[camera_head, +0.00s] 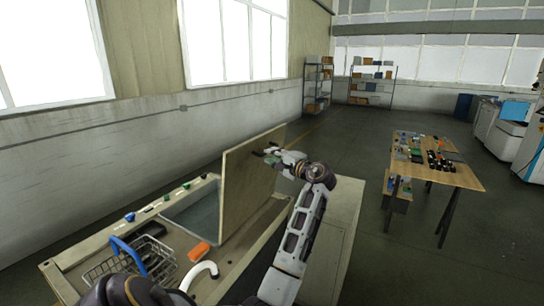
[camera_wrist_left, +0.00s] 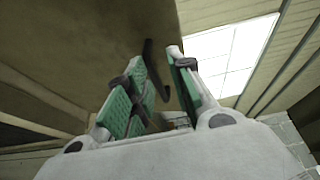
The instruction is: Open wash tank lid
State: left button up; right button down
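The wash tank (camera_head: 192,213) is at lower left in the head view, its basin uncovered. Its tan lid (camera_head: 243,190) stands raised, close to upright, along the basin's right side. My left gripper (camera_head: 268,155) is at the lid's right face, near its upper edge. In the left wrist view, the green-padded fingers (camera_wrist_left: 158,75) are apart, with a dark, thin handle (camera_wrist_left: 149,52) on the lid (camera_wrist_left: 90,40) showing in the gap between them. I see no clear contact on both sides of the handle. My right gripper is out of view.
A wire basket with a blue handle (camera_head: 122,250), an orange block (camera_head: 199,252) and a white curved spout (camera_head: 203,270) are at the tank's front. A table with small parts (camera_head: 455,176) stands right. Shelves (camera_head: 318,85) are at the back. Open floor lies between.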

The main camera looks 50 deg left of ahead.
pick_arm(q)
jog(key=d, duration=0.6)
jog(key=shift+s+r+p, duration=0.25)
jog(key=shift+s+p, duration=0.05)
dwell(0.6)
dwell(1.1)
